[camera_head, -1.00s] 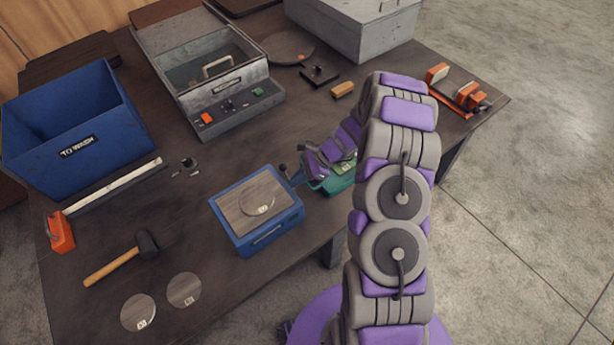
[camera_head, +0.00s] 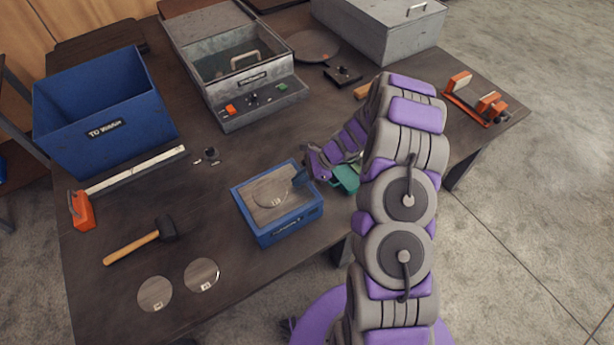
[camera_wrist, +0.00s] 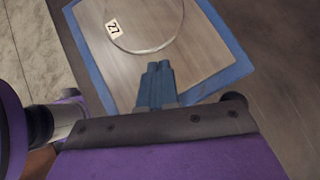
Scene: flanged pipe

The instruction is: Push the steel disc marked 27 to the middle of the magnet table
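The steel disc marked 27 (camera_head: 270,192) lies flat on the plate of the blue-sided magnet table (camera_head: 272,236). In the wrist view the disc (camera_wrist: 150,22) shows its 27 label at its left, and its far part is cut off by the frame. The bare plate (camera_wrist: 195,70) shows around it. My gripper (camera_head: 297,179) is over the right side of the magnet table. In the wrist view its blue fingers (camera_wrist: 155,72) are together and empty, just short of the disc's near edge. Whether they touch the disc or plate is unclear.
Two loose discs (camera_head: 155,293) (camera_head: 202,275) and a mallet (camera_head: 145,240) lie left of the magnet table. A blue bin (camera_head: 105,130), a grey machine (camera_head: 240,85) and a grey box (camera_head: 385,35) stand behind. A green object (camera_head: 346,178) sits right, partly behind my arm.

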